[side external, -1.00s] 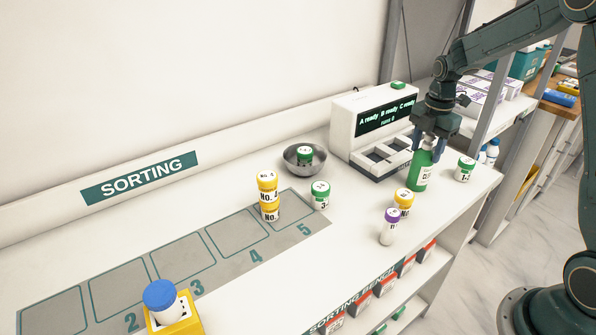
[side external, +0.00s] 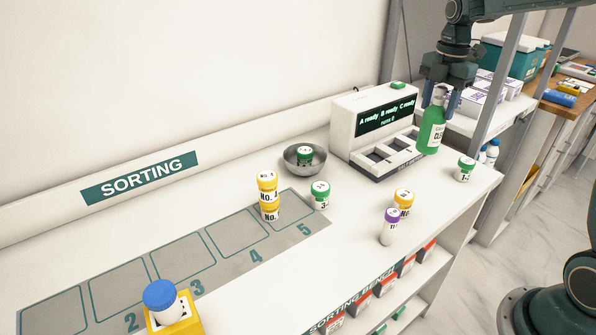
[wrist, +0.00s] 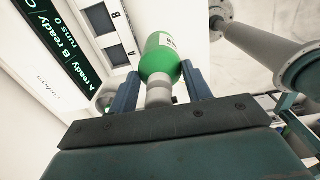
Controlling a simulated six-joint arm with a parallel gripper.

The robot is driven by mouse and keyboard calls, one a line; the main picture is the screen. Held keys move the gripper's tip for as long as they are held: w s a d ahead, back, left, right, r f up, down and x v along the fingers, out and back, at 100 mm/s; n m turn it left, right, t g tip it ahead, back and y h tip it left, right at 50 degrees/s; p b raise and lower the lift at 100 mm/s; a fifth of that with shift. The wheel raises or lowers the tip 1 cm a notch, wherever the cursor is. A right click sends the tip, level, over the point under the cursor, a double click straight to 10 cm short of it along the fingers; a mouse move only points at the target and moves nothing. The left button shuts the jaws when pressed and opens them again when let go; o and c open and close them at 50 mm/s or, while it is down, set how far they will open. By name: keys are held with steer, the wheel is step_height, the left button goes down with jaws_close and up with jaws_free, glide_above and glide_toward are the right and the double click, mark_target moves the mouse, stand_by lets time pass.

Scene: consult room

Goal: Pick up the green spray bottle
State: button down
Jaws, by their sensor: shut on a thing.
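The green spray bottle (side external: 431,133) hangs upright from my gripper (side external: 440,97) in the side view, lifted above the bench at its right part. It has a white label and a pale neck. My gripper is shut on the upper part of the bottle. In the wrist view the green bottle (wrist: 160,58) sits between the two blue-grey fingers of my gripper (wrist: 163,88), with its pale neck toward the palm.
A white machine (side external: 375,127) with a lit display stands just left of the bottle. A green-capped jar (side external: 464,169) stands below right. A metal bowl (side external: 304,160), yellow-capped containers (side external: 267,197) and a purple-capped tube (side external: 389,227) stand farther left. A grey shelf post (side external: 499,75) rises at the right.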

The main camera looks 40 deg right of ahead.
step_height(320, 180, up, 8)
steer(key=shift+r, duration=0.1)
stand_by(0.8)
